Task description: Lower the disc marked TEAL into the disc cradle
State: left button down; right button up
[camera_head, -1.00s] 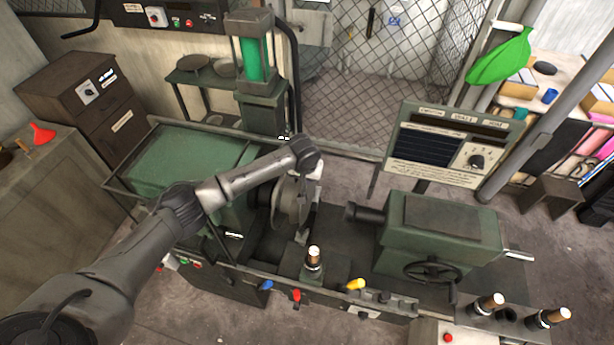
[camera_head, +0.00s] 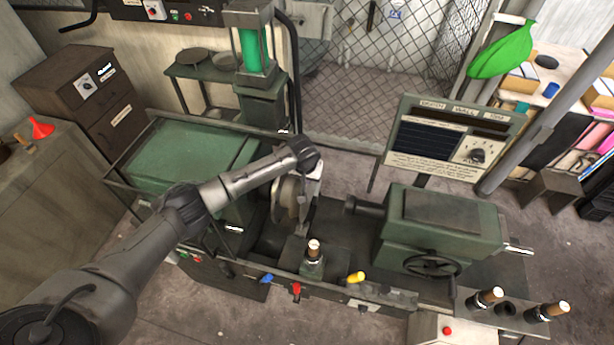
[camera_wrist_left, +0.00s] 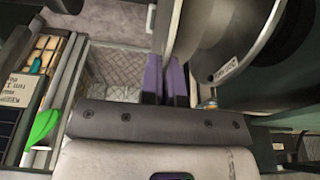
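My left gripper (camera_head: 311,184) is at the end of the left arm, over the green lathe-like machine, beside its spindle end. Its purple fingers (camera_wrist_left: 166,82) appear closed around a thin pale disc (camera_wrist_left: 171,30) that shows nearly edge-on in the left wrist view. In the head view a pale round disc (camera_head: 286,200) stands upright there, partly behind the arm. A larger round grey face (camera_wrist_left: 245,45) with a small unreadable label is just to the right of the fingers. I cannot read TEAL on any disc. I cannot identify the disc cradle with certainty. My right gripper is not in view.
The green tailstock (camera_head: 440,222) is to the right, with a handwheel (camera_head: 432,266). A panel with a dial (camera_head: 450,140) stands behind it. A shelf (camera_head: 205,70) at the back holds flat round discs. Coloured levers (camera_head: 297,289) line the machine's front.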

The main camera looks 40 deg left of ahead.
pick_arm(q)
jog(key=shift+f, duration=0.15)
dwell(0.4)
jog(key=shift+f+p, duration=0.4)
jog(key=shift+f, duration=0.55)
dwell(0.4)
jog(key=shift+f, duration=0.3)
jog(key=shift+f, duration=0.15)
dwell(0.4)
jog(key=shift+f+b, duration=0.3)
jog(key=shift+f, duration=0.15)
jog(key=c, duration=1.3)
grip_release()
